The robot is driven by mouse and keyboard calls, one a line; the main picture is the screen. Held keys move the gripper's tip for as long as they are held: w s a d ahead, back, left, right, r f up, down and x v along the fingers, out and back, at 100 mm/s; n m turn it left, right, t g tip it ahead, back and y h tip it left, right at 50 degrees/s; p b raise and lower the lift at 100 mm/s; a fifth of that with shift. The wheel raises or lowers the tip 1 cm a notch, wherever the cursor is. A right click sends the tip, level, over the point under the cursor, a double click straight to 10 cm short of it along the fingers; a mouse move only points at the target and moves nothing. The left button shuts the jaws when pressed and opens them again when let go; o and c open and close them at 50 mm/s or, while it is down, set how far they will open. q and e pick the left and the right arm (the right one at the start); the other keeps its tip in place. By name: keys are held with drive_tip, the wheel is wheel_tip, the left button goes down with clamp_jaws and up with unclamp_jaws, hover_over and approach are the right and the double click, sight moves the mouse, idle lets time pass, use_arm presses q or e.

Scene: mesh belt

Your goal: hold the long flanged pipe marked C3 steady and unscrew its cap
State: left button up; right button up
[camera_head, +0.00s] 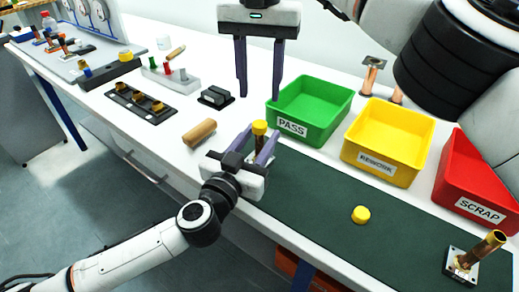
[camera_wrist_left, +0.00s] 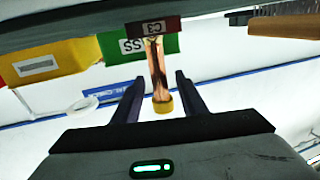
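The long flanged pipe marked C3 stands upright, its yellow cap (camera_head: 259,127) on top. In the left wrist view, which looks upside down, its copper shaft (camera_wrist_left: 157,72), dark C3 flange (camera_wrist_left: 152,28) and yellow cap (camera_wrist_left: 163,104) show. My left gripper (camera_head: 257,146) is around the shaft below the cap; its fingers (camera_wrist_left: 158,82) stand on either side with gaps, apparently not touching it. My right gripper (camera_head: 259,96) points down, open and empty, above and behind the cap. The pipe's lower part is hidden by the left gripper in the head view.
Green PASS (camera_head: 325,128), yellow REWORK (camera_head: 375,170) and red SCRAP (camera_head: 470,205) bins stand right. A loose yellow cap (camera_head: 360,215) and another flanged pipe (camera_head: 480,252) are on the dark green mat (camera_head: 310,190). A wooden cylinder (camera_head: 199,133) lies left of the left gripper.

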use_arm(q)
clamp_jaws()
use_arm(e)
drive_tip(key=shift+m, duration=0.3)
